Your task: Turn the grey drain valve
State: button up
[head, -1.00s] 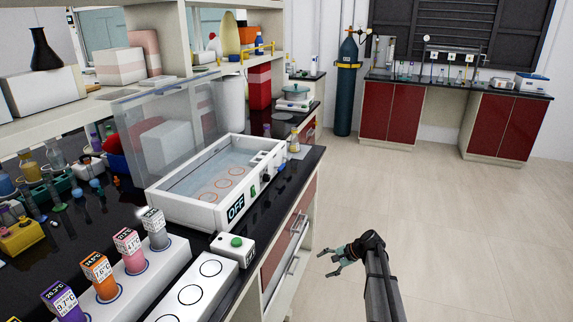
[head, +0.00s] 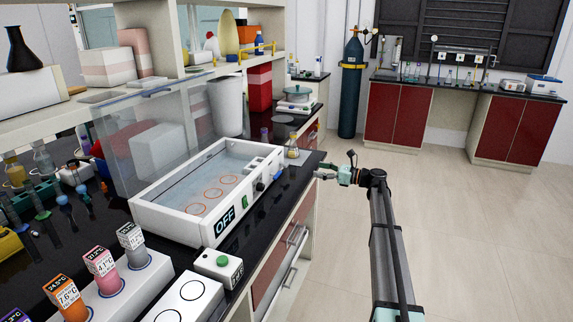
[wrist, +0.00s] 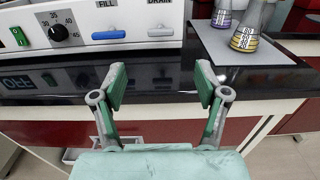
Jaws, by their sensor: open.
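The grey drain valve (wrist: 160,32) is a pale bar handle on the front of the white water bath, under the word DRAIN in the wrist view. It lies level, right of the blue fill valve (wrist: 108,35). The water bath (head: 190,225) shows its lit OFF display in the head view; the drain valve is too small to make out there. My gripper (wrist: 160,85) is open and empty, in front of the bench edge and below the valve, apart from it. In the head view my gripper (head: 328,173) is at the bench's right edge.
A black dial (wrist: 58,33) and a green switch (wrist: 19,36) sit left of the valves. Flasks (wrist: 246,30) stand on a grey mat (wrist: 250,50) right of the bath. A clear shield (head: 150,130) rises behind the bath. The floor on the right is free.

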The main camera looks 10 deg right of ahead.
aim_at(288, 164)
jog(key=p+x, duration=0.2)
jog(key=x, duration=1.2)
jog(key=shift+w+a, duration=0.25)
jog(key=shift+a, duration=0.1)
jog(key=c, duration=1.2)
